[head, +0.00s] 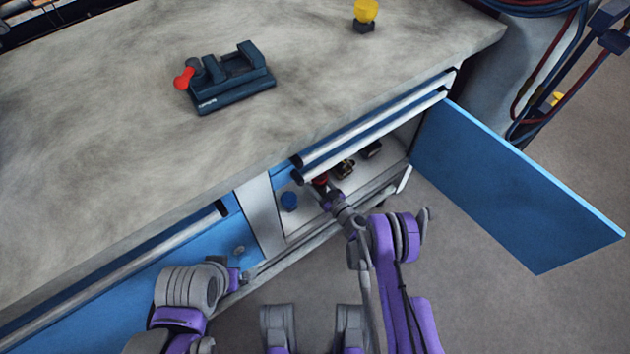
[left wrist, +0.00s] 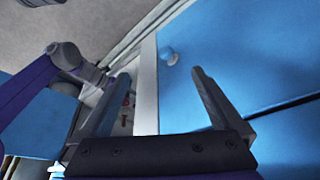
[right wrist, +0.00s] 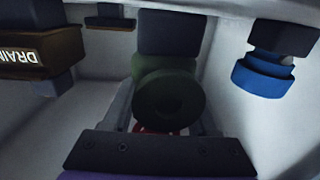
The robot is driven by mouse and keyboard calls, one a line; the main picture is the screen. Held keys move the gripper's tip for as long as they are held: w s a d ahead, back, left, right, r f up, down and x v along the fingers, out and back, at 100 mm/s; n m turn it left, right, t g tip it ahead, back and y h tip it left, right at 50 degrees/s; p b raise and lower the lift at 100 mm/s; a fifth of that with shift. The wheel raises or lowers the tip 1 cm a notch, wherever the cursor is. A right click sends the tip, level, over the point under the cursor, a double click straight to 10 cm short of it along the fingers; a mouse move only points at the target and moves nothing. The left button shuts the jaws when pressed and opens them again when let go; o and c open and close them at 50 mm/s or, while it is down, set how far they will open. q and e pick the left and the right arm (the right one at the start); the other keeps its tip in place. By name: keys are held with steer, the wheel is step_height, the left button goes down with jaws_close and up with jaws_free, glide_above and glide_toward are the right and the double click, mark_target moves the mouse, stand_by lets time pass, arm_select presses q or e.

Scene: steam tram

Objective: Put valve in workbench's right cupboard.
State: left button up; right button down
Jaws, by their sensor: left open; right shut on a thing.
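The valve (right wrist: 168,95), a dark greenish body with a round ring end and a bit of red below, is between the fingers of my right gripper (right wrist: 165,125) in the right wrist view. That gripper is shut on it. In the head view the right gripper (head: 328,193) reaches into the workbench's right cupboard (head: 392,164), where red of the valve (head: 320,181) shows under the drawer edge. Whether the valve touches the cupboard floor cannot be told. My left gripper (left wrist: 160,75) is open and empty before the blue cupboard front (left wrist: 235,65).
The right cupboard's blue door (head: 510,185) stands wide open. Inside are a blue-based item (right wrist: 265,72), a brown box marked DRAIN (right wrist: 40,58) and another dark item (right wrist: 110,18). A vice (head: 232,78) and a yellow-topped item (head: 365,14) stand on the bench top (head: 110,110).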

steer(key=shift+f, duration=0.2)
steer(key=shift+c, duration=1)
jaws_free()
